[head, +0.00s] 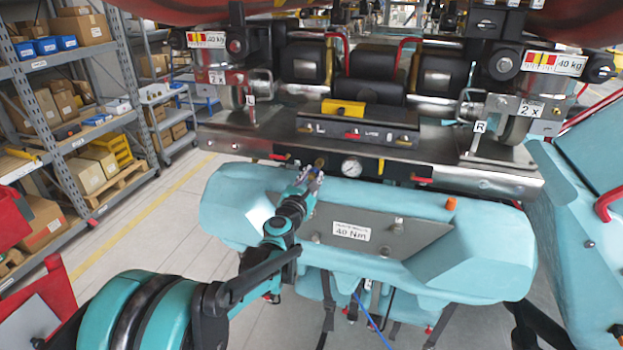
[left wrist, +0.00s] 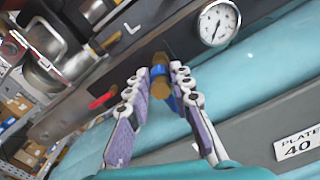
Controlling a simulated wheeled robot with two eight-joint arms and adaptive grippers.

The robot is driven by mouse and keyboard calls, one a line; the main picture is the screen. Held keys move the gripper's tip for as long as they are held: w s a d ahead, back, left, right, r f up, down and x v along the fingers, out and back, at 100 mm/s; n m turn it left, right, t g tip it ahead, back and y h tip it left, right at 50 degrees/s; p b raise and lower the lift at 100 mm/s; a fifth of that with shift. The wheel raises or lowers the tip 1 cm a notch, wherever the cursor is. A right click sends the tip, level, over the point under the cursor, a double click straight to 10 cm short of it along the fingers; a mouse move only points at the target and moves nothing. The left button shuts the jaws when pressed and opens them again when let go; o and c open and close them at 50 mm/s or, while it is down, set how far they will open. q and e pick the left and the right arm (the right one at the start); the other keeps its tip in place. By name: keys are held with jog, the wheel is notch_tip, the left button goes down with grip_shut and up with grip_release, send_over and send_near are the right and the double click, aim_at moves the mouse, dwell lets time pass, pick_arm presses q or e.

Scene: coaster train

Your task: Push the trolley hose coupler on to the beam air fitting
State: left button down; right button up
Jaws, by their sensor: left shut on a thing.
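My left gripper (head: 314,177) is at the front face of the metal beam (head: 440,172), just left of the pressure gauge. In the left wrist view its fingers (left wrist: 158,84) are closed around a small brass piece with a blue band (left wrist: 161,71), which looks like the hose coupler. Its brass end points to the dark beam face, where the air fitting would be. The fitting cannot be told apart from the coupler, so I cannot tell whether they touch or are joined. My right gripper is not in view.
The pressure gauge (left wrist: 217,22) is close right of the fingers, a red lever (left wrist: 103,100) to their left. A blue hose (head: 373,322) hangs lower. Shelves (head: 75,110) stand at left.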

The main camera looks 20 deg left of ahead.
pick_arm(q)
jog(key=shift+w, duration=0.6)
jog(key=c, duration=1.6)
grip_release()
jog(key=o, duration=0.3)
jog(key=shift+w, duration=0.1)
jog(key=shift+o, duration=0.2)
